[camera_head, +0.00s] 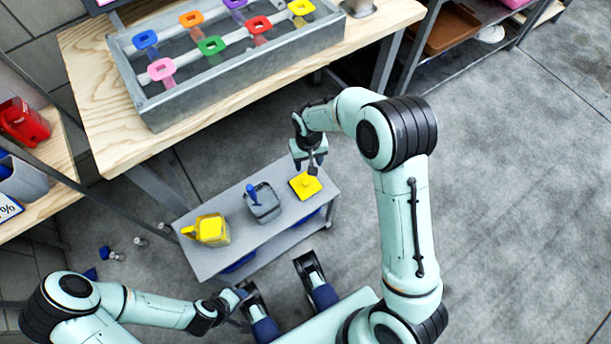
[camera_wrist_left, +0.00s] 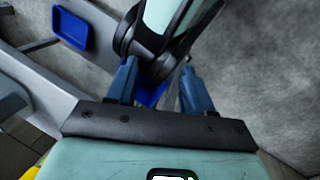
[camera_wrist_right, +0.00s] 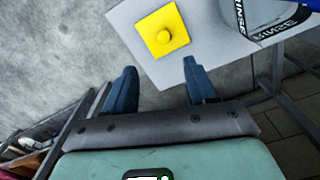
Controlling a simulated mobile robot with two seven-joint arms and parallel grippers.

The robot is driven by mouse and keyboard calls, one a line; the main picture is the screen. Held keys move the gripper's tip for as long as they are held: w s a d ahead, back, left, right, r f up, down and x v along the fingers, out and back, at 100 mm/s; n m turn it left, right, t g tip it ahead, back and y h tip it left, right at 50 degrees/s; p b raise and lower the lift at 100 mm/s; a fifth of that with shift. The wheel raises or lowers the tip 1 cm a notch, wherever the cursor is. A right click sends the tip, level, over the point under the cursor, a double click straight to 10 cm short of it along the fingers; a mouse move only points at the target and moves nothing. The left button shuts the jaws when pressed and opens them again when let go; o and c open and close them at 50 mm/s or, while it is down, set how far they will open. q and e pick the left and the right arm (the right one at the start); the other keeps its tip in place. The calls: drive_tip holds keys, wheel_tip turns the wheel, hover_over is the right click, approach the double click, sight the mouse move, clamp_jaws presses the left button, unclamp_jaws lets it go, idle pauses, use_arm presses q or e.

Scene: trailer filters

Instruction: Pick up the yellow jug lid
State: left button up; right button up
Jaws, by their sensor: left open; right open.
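The yellow jug lid (camera_head: 305,185) is a flat square with a round knob in its middle. It lies on the right end of the low grey bench (camera_head: 208,266). In the right wrist view the lid (camera_wrist_right: 150,38) shows ahead of my right gripper (camera_wrist_right: 160,85), whose two blue fingers are apart with nothing between them. In the head view my right gripper (camera_head: 311,160) hangs just behind the lid, apart from it. My left gripper (camera_head: 240,292) is low in front of the bench. Its fingers are apart and empty in the left wrist view (camera_wrist_left: 158,85).
A yellow jug (camera_head: 212,230) and a grey container (camera_head: 262,206) with a blue handle stand on the bench left of the lid. Behind, a wooden table (camera_head: 92,90) holds a grey metal trough (camera_head: 170,112) with several coloured handles. Open floor (camera_head: 500,190) lies to the right.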

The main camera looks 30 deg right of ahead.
drive_tip(key=b, duration=0.2)
hover_over(306, 181)
drive_tip(key=f, duration=0.7)
drive_tip(key=shift+d+f, duration=0.3)
drive_tip(key=shift+d, duration=0.05)
drive_tip(key=f, duration=0.1)
drive_tip(key=f+b, duration=0.1)
drive_tip(key=f, duration=0.2)
drive_tip(key=shift+a+f+b, duration=0.3)
drive_tip(key=shift+a, duration=0.1)
drive_tip(key=shift+f, duration=0.45)
use_arm(q)
drive_tip(key=w+a+f+t+y, duration=0.1)
drive_tip(key=w+a+f+t, duration=0.1)
drive_tip(key=w, duration=0.4)
wheel_tip(306, 181, down, 2)
drive_tip(key=shift+a+f+n, duration=0.15)
drive_tip(key=shift+a+n, duration=0.15)
drive_tip(key=shift+a, duration=0.15)
use_arm(e)
drive_tip(key=shift+r, duration=0.1)
clamp_jaws()
